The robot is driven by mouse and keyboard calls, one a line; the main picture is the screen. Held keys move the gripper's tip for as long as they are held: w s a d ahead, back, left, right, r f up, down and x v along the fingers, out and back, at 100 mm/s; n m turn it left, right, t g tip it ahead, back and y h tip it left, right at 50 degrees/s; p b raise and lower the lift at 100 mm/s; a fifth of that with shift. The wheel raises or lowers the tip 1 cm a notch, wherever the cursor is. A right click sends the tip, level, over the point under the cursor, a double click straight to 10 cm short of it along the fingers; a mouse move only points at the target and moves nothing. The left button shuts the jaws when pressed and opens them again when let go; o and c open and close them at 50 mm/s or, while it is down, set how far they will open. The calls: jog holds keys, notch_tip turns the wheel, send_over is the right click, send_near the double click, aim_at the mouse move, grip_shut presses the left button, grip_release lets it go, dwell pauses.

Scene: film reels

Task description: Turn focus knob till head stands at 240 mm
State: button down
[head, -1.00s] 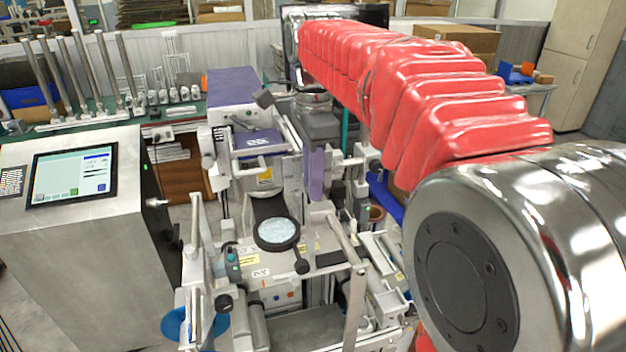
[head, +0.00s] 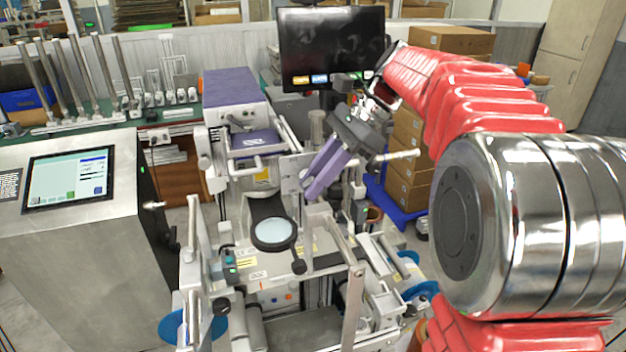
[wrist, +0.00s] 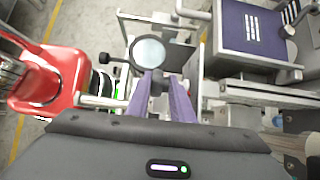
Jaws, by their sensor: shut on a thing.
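My gripper (head: 311,188) has purple fingers that reach down and left, tilted, beside the column of the film machine. In the wrist view my gripper (wrist: 160,82) is shut on a small dark knob (wrist: 157,88), which shows between the fingers and looks like the focus knob. The head view hides this knob behind the fingers. A purple-topped unit (head: 256,141) sits on the machine, left of the fingers; I cannot tell for sure that it is the head. A round magnifier (head: 273,233) lies below it. No millimetre scale is readable.
A console with a lit screen (head: 68,178) stands at the left. A dark monitor (head: 331,47) stands behind the machine. Cardboard boxes (head: 408,160) are stacked on a blue base to the right. Machine arms and rails crowd the space below my gripper.

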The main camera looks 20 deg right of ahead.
jog(key=y, duration=0.3)
jog(key=d+f+y, duration=0.1)
jog(key=y, duration=0.1)
jog(key=shift+s+f+y, duration=0.1)
jog(key=shift+s+y, duration=0.15)
jog(key=shift+y, duration=0.05)
jog(key=shift+f+y, duration=0.15)
jog(key=shift+y, duration=1.85)
jog(key=c, duration=1.7)
grip_release()
jog(key=shift+c, duration=0.2)
jog(key=shift+r, duration=0.2)
